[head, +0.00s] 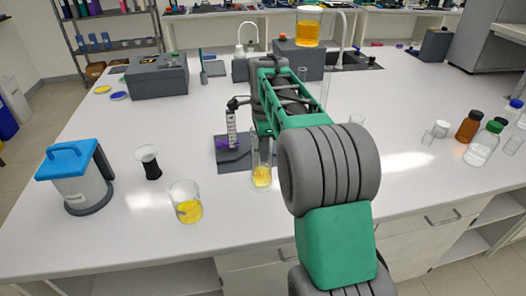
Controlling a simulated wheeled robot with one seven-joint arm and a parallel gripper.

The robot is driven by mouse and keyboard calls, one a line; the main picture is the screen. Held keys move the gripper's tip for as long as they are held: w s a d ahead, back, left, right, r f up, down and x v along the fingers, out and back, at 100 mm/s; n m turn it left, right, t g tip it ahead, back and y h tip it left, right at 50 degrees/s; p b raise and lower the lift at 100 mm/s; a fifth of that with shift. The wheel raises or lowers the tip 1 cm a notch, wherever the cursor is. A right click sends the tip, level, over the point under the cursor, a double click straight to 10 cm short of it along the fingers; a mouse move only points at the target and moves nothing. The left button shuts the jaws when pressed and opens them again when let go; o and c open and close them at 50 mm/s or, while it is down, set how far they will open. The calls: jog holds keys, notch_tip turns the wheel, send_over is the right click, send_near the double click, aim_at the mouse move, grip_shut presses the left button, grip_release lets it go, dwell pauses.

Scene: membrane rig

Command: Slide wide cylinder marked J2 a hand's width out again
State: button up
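A tall clear cylinder (262,172) with yellow liquid at its bottom stands upright on the white bench, at the front right of a dark rig base (233,160). My arm crosses in front of its upper part. A clear wide beaker (187,205) with yellow liquid stands to the left, nearer the front edge. I cannot read a J2 mark on either. My arm reaches over the bench from the lower right, and my gripper is hidden behind it, so I cannot see whether it is near the cylinder. A graduated tube (231,128) is held on the rig's stand.
A blue-lidded jug (80,180) and a dark-based flask (148,162) stand left. A grey box (157,76) is behind them. Brown and clear bottles (468,127) stand right. An orange-filled beaker (307,30) is on a grey box behind my arm.

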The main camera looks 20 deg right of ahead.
jog(key=o, duration=0.5)
notch_tip(320, 180, up, 8)
jog(key=shift+f, duration=0.1)
dwell(0.5)
